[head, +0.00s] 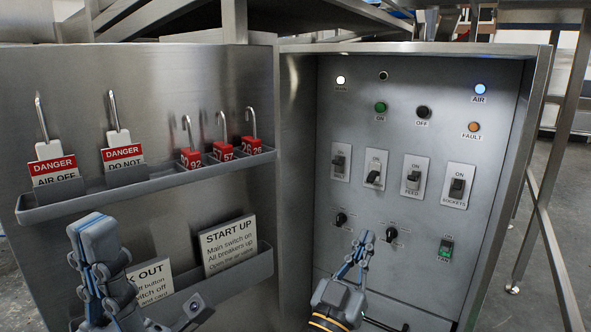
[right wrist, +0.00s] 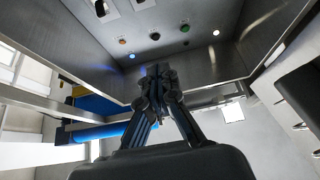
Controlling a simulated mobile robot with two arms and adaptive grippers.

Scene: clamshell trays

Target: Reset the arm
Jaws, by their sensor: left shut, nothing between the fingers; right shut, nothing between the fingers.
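My left gripper (head: 92,238) is shut and empty in the head view, in front of the open cabinet door's lower left part, partly covering a card that reads "OUT". My right gripper (head: 362,243) is shut and empty in front of the lower part of the control panel (head: 420,280), just below and between two black rotary knobs. In the right wrist view the fingers of my right gripper (right wrist: 158,72) are together, with the panel's lamps beyond them. I cannot tell whether either gripper touches anything.
The door's upper tray (head: 150,192) holds danger tags and red padlocks. Its lower tray (head: 232,276) holds a "START UP" card (head: 228,245). The panel has several breaker switches, a green ON button (head: 380,107), a black OFF button (head: 423,112) and a lit blue AIR lamp (head: 480,89). A metal frame (head: 545,205) stands at right.

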